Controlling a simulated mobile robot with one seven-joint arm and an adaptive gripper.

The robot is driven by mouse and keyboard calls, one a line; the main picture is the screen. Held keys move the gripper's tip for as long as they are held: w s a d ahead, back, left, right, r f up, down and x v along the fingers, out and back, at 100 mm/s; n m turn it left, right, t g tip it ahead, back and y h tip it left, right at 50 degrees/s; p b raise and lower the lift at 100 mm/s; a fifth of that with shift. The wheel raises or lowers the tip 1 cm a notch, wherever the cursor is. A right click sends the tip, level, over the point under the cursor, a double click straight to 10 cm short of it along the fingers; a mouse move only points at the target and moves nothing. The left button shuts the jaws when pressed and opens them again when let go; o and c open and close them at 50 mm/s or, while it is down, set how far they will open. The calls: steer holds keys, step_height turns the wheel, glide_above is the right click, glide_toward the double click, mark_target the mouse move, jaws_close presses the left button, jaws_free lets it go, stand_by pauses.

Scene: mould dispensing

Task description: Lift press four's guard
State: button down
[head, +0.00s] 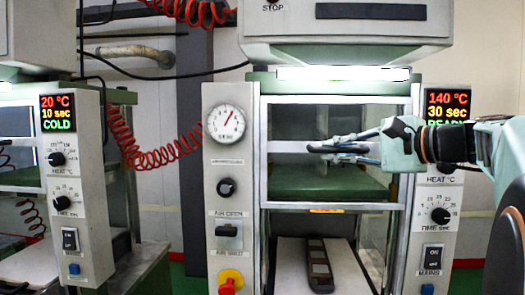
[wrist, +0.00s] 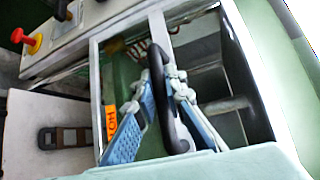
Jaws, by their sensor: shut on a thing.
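The guard (head: 335,206) is a clear panel in a pale metal frame on the front of the middle press. Its lower bar sits above an open gap over the press bed. My gripper (head: 345,148) is at the guard's middle crossbar in the head view. In the wrist view the guard's black curved handle (wrist: 158,80) runs between the two blue finger pads of my gripper (wrist: 160,108), which is shut on it. The fingers hide part of the handle. No press number is readable.
A dark mould (head: 319,265) lies on the pale bed plate below the guard. The press's display (head: 447,113) reads 140 °C, 30 sec. A control column (head: 228,190) with an emergency stop stands left of the guard. Another press (head: 75,190), reading COLD, stands farther left.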

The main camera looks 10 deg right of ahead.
steer(key=c, duration=2)
jaws_free()
steer(key=shift+o, duration=0.2)
steer(key=v, duration=1.2)
